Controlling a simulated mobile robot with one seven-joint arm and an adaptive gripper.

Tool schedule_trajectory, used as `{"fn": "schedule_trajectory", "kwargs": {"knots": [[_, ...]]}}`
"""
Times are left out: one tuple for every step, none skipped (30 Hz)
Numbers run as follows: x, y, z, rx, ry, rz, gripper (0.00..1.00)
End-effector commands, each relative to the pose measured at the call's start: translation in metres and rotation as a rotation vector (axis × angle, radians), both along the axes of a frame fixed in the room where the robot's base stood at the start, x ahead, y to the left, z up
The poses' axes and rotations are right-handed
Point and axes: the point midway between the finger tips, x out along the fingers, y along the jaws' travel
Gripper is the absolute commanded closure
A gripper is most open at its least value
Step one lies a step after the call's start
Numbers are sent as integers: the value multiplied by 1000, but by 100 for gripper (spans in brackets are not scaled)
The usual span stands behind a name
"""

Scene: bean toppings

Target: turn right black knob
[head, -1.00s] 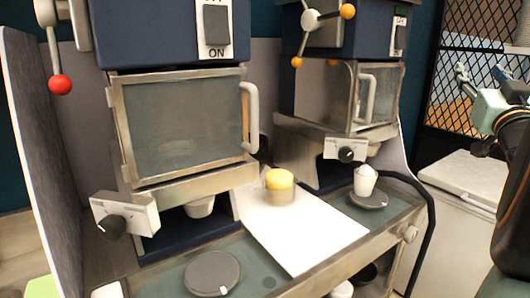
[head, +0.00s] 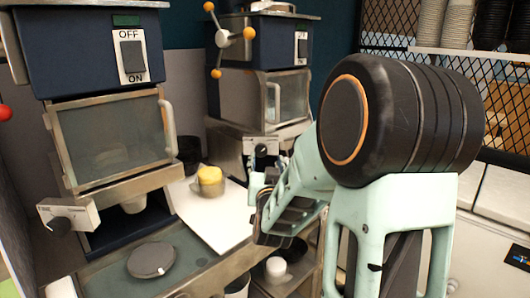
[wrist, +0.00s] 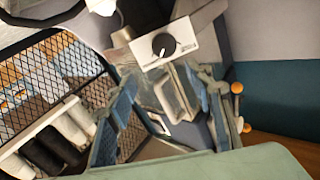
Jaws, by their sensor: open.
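The right black knob (head: 262,150) is on a light panel (head: 249,145) low on the front of the right machine. In the wrist view the black knob (wrist: 163,45) on its white panel shows at top centre, with a white pointer mark. My gripper (wrist: 167,80) is open and empty, its two blue-grey fingers spread apart, with the knob beyond their tips and not touched. In the head view my gripper (head: 260,185) is just below and in front of the knob, partly hidden by my arm.
A left machine has its own black knob (head: 58,226). A yellow-topped cup (head: 210,180) stands on a white board (head: 217,220). A dark round disc (head: 151,260) lies on the left tray. A mesh rack (head: 505,90) stands at right behind my arm.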

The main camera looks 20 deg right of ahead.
Motion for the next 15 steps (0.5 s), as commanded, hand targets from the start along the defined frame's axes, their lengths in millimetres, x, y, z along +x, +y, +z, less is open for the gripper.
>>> {"fn": "schedule_trajectory", "kwargs": {"knots": [[-1,7,-4,10,12,2,52],[-1,10,-7,13,17,3,52],[-1,13,-9,17,22,3,52],[-2,15,-10,18,26,4,52],[-2,16,-11,20,27,5,52],[-1,17,-12,21,29,6,52],[0,18,-12,22,29,7,52],[2,17,-12,22,29,7,52],[4,16,-13,22,30,7,52],[7,15,-13,22,31,7,52],[9,14,-12,22,30,7,52],[14,12,-12,23,30,7,52],[17,11,-12,24,31,6,52],[21,9,-12,24,30,6,52],[27,6,-12,24,30,5,52]]}}
